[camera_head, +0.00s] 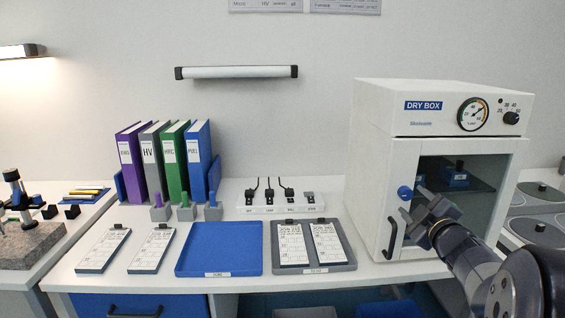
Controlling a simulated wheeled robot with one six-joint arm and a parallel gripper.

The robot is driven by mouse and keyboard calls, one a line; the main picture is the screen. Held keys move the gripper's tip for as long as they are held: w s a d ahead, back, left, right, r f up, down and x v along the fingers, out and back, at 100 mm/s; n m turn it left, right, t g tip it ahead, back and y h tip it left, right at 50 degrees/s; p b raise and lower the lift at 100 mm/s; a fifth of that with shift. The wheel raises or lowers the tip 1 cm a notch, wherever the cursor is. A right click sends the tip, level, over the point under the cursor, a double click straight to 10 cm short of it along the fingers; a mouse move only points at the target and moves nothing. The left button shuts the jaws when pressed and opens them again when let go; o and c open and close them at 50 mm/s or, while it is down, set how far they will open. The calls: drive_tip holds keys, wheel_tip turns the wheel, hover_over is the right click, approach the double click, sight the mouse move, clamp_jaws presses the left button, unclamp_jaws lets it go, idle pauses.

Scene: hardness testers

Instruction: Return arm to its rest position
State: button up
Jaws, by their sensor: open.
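My gripper (422,198) is at the right, in front of the door of the white dry box (440,92). Its jaws are open and nothing shows between them. My arm reaches in from the lower right corner and points up and left. Blue items (455,177) show dimly behind the glass.
A blue tray (219,262) and a grey tray with two cards (347,257) lie on the bench left of the box. Dark round plates (540,191) lie at the right.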

sight(407, 195)
drive_tip(key=w, duration=0.3)
drive_tip(key=shift+w, duration=0.15)
idle(0.3)
